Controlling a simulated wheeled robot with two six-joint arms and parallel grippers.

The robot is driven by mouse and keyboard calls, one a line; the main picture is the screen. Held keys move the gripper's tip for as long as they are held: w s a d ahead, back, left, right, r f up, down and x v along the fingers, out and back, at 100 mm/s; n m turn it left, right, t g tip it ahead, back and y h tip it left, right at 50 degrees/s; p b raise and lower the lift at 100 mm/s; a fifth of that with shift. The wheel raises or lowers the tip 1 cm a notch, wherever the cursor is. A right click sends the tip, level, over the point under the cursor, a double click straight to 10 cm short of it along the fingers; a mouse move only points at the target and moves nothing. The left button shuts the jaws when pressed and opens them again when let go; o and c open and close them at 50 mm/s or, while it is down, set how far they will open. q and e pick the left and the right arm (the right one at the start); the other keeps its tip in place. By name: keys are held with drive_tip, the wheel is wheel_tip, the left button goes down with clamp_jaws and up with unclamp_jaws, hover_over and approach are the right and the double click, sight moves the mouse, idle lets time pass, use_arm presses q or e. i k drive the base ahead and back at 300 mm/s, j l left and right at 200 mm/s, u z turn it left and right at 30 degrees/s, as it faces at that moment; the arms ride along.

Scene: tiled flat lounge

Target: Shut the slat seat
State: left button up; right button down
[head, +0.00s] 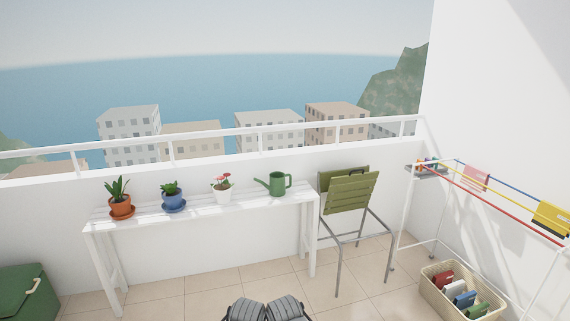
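The slat seat is an olive-green slatted panel (352,193) on a grey metal-framed chair at the right end of the white bench. The panel stands steeply tilted up, in front of a second green slatted panel, the backrest (328,177), and hides most of it. The thin chair legs (338,270) stand spread on the tiles, with open space between them below the panel.
A white slatted bench (140,220) along the parapet holds potted plants and a green watering can (279,184). A drying rack (403,215) and a basket (430,287) stand right of the chair. A green box (22,290) is at left. Tiles before the chair are clear.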

sight(350, 191)
drive_tip(key=i+z, duration=0.4)
drive_tip(key=i, duration=0.3)
drive_tip(key=i+j+z, duration=0.15)
drive_tip(key=i+z, duration=0.25)
drive_tip(key=i, duration=0.3)
drive_tip(key=i+l, duration=0.15)
drive_tip(key=i, duration=0.35)
drive_tip(key=i+l+u, duration=0.1)
drive_tip(key=i, duration=0.4)
drive_tip(key=i+l+u, duration=1.05)
drive_tip(key=l, duration=0.35)
drive_tip(key=i, duration=0.1)
